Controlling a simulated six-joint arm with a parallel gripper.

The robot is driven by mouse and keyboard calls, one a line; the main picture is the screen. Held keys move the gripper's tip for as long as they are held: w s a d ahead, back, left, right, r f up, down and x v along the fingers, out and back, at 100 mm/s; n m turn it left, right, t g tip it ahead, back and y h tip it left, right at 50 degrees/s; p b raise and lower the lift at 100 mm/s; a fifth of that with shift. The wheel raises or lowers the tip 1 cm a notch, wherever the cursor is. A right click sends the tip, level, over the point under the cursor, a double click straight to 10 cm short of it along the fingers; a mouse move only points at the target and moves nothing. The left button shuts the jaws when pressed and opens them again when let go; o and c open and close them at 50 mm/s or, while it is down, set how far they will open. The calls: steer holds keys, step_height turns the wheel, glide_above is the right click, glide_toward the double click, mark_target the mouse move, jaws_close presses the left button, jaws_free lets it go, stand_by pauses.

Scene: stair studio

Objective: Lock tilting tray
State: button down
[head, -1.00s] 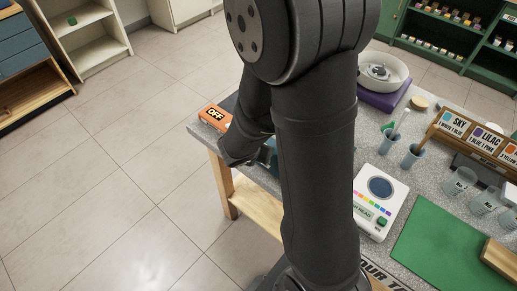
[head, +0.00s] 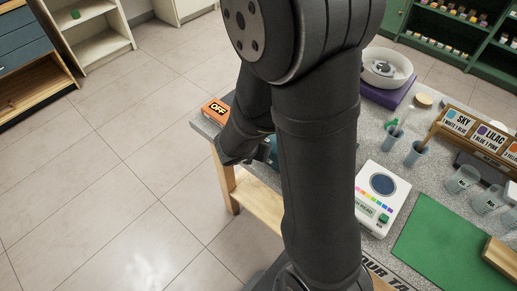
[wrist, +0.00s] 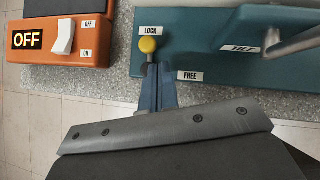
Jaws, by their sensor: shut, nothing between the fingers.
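The teal base of the tilting tray (wrist: 210,25) fills the upper right of the wrist view. It carries LOCK (wrist: 151,30), FREE (wrist: 190,76) and TILT labels. A yellow knob (wrist: 148,45) stands just below the LOCK label, up and left of FREE. My gripper (wrist: 153,68) is shut and empty, with its fingertips just below the knob; I cannot tell whether they touch it. A grey metal handle (wrist: 295,40) shows at the right. In the head view, my arm hides most of the teal base (head: 272,152) and the fingertips.
An orange switch box (wrist: 62,42) reading OFF stands left of the teal base; the head view shows it at the bench corner (head: 216,110). A white scale (head: 383,195), a green mat (head: 445,240), cups and a bowl (head: 386,68) occupy the bench's right side.

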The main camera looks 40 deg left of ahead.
steer(key=s+d+r, duration=0.6)
steer(key=r, duration=0.2)
steer(key=shift+r, duration=0.15)
stand_by(0.7)
